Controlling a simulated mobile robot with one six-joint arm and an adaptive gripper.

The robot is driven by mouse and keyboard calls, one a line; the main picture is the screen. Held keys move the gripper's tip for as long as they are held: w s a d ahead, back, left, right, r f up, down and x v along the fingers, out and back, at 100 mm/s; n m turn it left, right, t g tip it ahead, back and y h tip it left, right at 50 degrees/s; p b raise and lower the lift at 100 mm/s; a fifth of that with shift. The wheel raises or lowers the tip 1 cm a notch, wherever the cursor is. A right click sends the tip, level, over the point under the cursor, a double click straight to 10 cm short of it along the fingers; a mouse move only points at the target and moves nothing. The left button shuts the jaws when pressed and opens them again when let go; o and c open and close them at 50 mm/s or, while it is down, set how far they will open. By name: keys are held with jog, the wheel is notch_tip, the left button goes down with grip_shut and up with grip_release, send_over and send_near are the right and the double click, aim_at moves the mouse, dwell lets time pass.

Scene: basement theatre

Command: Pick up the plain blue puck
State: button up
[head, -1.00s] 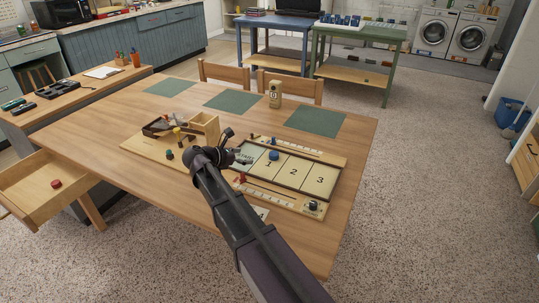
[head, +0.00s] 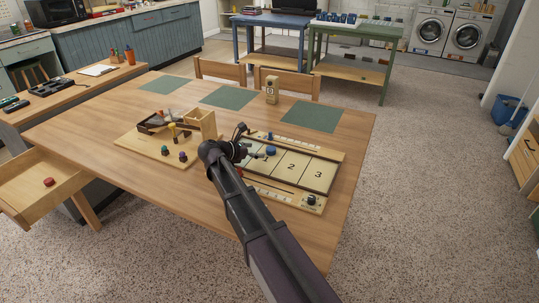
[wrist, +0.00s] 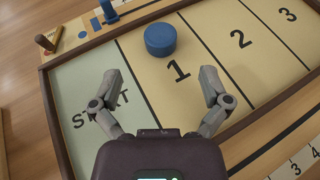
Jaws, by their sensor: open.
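The plain blue puck (wrist: 160,39) sits on the shuffleboard-like board near the start of the lane marked 1, close to the START line. In the head view the blue puck (head: 270,151) shows just right of my gripper (head: 243,143). In the wrist view my gripper (wrist: 160,88) is open and empty. Its two fingers spread over the START and 1 lanes, and the puck lies beyond the fingertips, roughly centred between them. The puck is not touched by either finger.
The board (head: 327,178) has raised dark rails and a peg strip along its far side. A wooden tray (head: 143,146) with small coloured pieces stands left of my arm. An open drawer (head: 70,197) holds a red puck.

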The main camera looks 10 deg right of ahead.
aim_at(267, 150)
jog(key=shift+x, duration=0.8)
jog(key=shift+b+x, duration=1.15)
jog(key=shift+x, duration=1.45)
jog(key=shift+c, duration=0.2)
jog(key=c, duration=0.9)
